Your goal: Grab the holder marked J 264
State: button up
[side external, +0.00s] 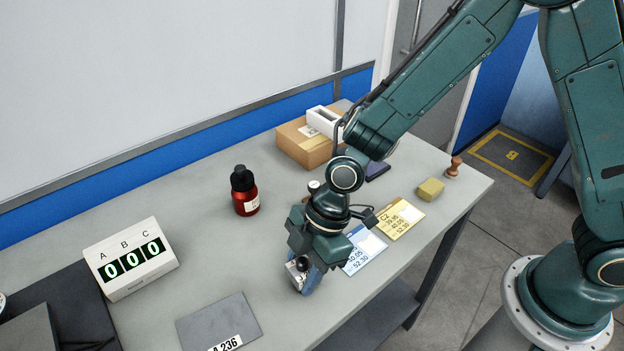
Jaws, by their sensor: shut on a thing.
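My gripper (303,272) points down over the front part of the bench, left of the blue card. It is shut on a small holder-like piece (296,268) with a silvery face and a round black knob. A blue part shows beside it, low at the jaws. No J 264 mark can be read on it, and the gripper hides much of it. I cannot tell whether it touches the bench. A grey plate (215,318) with a white label ending in 236 lies at the front, left of the gripper.
A red bottle (246,202) and a white display reading 000 (131,258) stand to the left. A cardboard box (299,146) is at the back. A blue card (362,250), yellow card (399,218), yellow block (431,190) and wooden stamp (454,167) lie right. Bench between bottle and display is clear.

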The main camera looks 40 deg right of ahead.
aim_at(301, 261)
jog(key=shift+r, duration=0.15)
notch_tip(301, 261, up, 20)
dwell(0.9)
jog(key=shift+a, duration=0.1)
dwell(0.4)
